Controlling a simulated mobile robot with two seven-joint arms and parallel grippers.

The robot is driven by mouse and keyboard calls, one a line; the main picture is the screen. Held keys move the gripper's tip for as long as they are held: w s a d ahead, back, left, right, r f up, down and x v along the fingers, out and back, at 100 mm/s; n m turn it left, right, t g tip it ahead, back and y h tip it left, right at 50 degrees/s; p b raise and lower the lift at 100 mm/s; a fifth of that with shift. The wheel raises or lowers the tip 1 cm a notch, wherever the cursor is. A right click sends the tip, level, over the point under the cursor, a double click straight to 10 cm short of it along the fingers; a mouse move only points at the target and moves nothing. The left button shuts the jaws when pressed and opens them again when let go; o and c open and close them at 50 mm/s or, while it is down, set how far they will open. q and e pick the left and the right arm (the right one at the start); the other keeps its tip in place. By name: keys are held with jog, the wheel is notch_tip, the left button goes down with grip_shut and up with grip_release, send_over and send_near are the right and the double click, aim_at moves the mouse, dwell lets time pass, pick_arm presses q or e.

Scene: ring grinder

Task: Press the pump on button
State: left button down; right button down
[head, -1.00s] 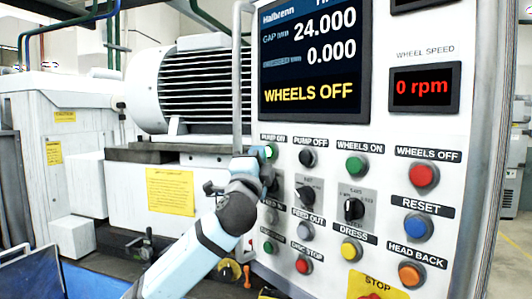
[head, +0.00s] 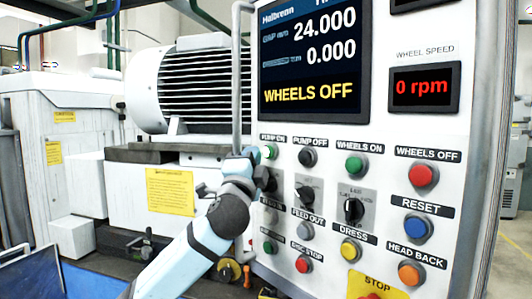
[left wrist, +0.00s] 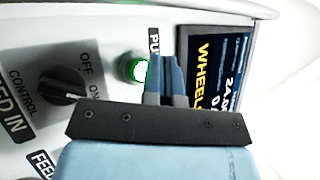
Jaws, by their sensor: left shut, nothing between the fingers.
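The green pump on button (head: 270,151) sits at the top left of the button rows on the white control panel, under the label PUMP ON. It shows bright green in the left wrist view (left wrist: 138,69), partly beside my fingers. My left gripper (head: 252,153) is shut and empty, its tips close to the left of the button in the head view. In the left wrist view the shut fingers (left wrist: 168,72) lie just right of the button; I cannot tell whether they touch it. My right gripper is not in view.
The black pump off button (head: 307,156) is just right, and the green wheels on button (head: 356,165) is further right. A control switch (left wrist: 62,86) is near my gripper. The screen (head: 310,60) reads WHEELS OFF. A grey vertical handle (head: 237,80) stands left of the screen.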

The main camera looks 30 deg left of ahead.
pick_arm(q)
jog(key=shift+s, duration=0.1)
jog(key=s, duration=0.1)
jog(key=s+a, duration=0.1)
jog(key=s, duration=0.2)
jog(key=shift+s+a, duration=0.25)
jog(key=shift+a, duration=0.05)
dwell(0.7)
